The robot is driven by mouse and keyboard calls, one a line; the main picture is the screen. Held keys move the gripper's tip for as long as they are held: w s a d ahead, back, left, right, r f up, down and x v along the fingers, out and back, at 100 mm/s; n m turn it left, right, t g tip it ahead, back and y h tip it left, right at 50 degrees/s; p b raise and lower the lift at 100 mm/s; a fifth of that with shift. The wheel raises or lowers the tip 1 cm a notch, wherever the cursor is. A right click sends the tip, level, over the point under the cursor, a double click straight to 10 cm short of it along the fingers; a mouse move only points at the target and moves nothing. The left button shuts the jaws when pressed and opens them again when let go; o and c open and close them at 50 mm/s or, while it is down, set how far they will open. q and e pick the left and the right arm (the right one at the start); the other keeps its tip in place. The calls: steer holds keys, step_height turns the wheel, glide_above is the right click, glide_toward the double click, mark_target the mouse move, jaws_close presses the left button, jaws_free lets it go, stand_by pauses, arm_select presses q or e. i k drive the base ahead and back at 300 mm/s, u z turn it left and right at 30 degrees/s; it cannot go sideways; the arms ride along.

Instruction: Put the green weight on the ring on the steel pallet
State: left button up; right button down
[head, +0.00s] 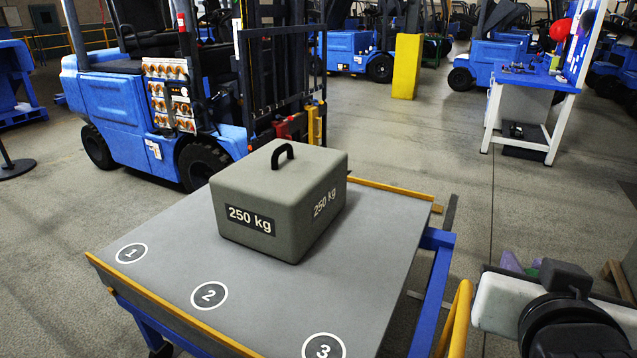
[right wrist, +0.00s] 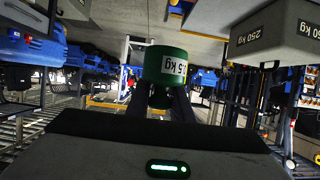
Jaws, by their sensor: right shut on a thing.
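The green weight (right wrist: 166,66) is a short cylinder with a white label ending in "5 kg", only part of which I can read. In the right wrist view it sits between the dark fingers of my right gripper (right wrist: 160,98), which are shut on it. In the head view my right arm is at the lower right, and the weight is mostly or wholly hidden there. A grey, flat-topped platform (head: 155,277) carries white ring marks numbered 1 (head: 131,253), 2 (head: 209,295) and 3 (head: 323,347). I cannot tell whether it is the steel pallet. My left gripper is not in view.
A large grey 250 kg block (head: 282,200) with a black handle stands on the platform; it also shows in the right wrist view (right wrist: 275,35). A blue forklift (head: 115,105) is behind. A yellow post (head: 407,66) and blue workbench (head: 530,75) stand farther back. The platform's front is clear.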

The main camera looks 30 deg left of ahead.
mark_target(131, 253)
steer(key=u, duration=2.45)
steer(key=i, duration=2.05)
steer(key=z, duration=0.1)
